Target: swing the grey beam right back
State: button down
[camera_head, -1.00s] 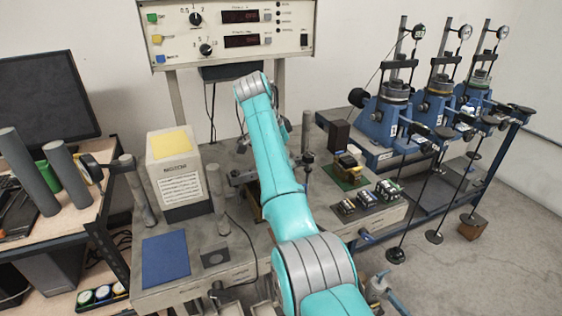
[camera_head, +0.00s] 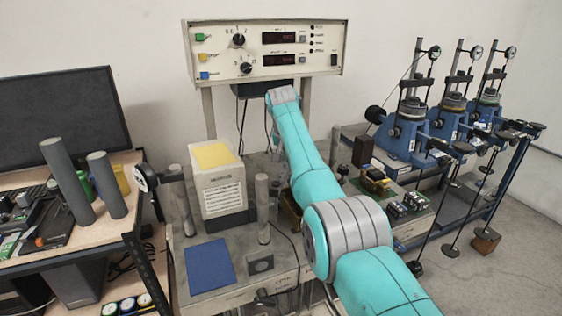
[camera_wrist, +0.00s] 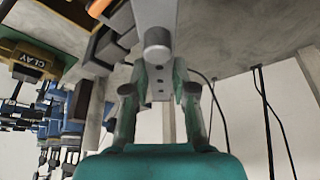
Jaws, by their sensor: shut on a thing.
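The grey beam (camera_wrist: 155,14) is a flat bar with small holes, seen close up in the wrist view. It runs from the top of the picture down between my fingers, with a round grey boss on its face. My gripper (camera_wrist: 160,78) is shut on the beam, one green-grey finger on each side. In the head view my turquoise arm reaches over the bench and hides the gripper and the beam, so I cannot tell the beam's angle there.
The grey bench (camera_head: 290,272) carries a white box with a yellow top (camera_head: 215,178), a blue mat (camera_head: 209,264) and an upright grey post (camera_head: 263,208). Blue dial-gauge stands (camera_head: 408,135) are at right. A control panel (camera_head: 265,50) stands behind. Black cables hang in the wrist view (camera_wrist: 268,120).

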jog(key=a+n+y, duration=0.1)
jog(key=a+n, duration=0.3)
jog(key=a, duration=0.2)
jog(key=shift+n+y, duration=0.3)
jog(key=shift+y, duration=0.1)
jog(key=shift+w, duration=0.1)
jog(key=shift+f, duration=0.1)
jog(key=c, duration=0.9)
grip_release()
jog(key=shift+c, duration=0.2)
